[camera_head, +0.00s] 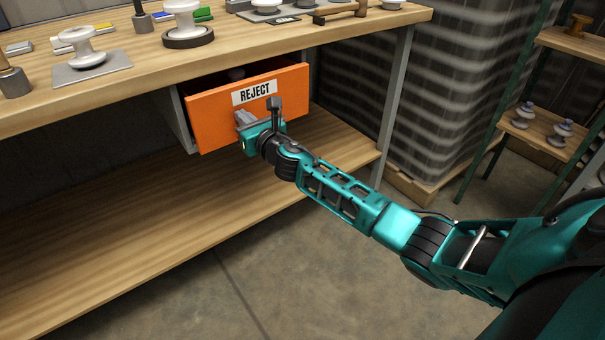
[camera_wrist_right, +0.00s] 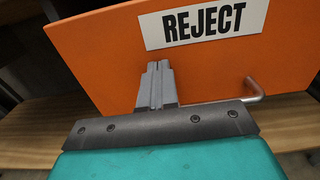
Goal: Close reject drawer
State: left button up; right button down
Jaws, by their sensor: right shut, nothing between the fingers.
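The orange reject drawer (camera_head: 222,112) hangs under the workbench and is pulled part way out, with a white label reading REJECT (camera_head: 254,92) on its front. An insulator shows faintly inside it, above the front's top edge. My right gripper (camera_head: 243,118) is in front of the drawer face, below the label. In the right wrist view its fingers (camera_wrist_right: 157,82) are shut, empty and up close to the orange front (camera_wrist_right: 105,50). A metal bar handle (camera_wrist_right: 256,88) shows to the right of the fingers. I cannot tell whether the fingertips touch the front. My left gripper is not in view.
The workbench top (camera_head: 125,85) holds white insulators, a dark ring base, tools and coloured blocks. A lower wooden shelf (camera_head: 130,235) runs beneath the drawer. A bench leg (camera_head: 394,95) stands right of it. Wrapped stacks and a rack (camera_head: 545,135) stand at right. Floor in front is clear.

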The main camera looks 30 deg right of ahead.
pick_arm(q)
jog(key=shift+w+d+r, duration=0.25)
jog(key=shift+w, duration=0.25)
pick_arm(e)
jog(key=shift+w+r, duration=0.3)
jog(key=shift+w, duration=0.65)
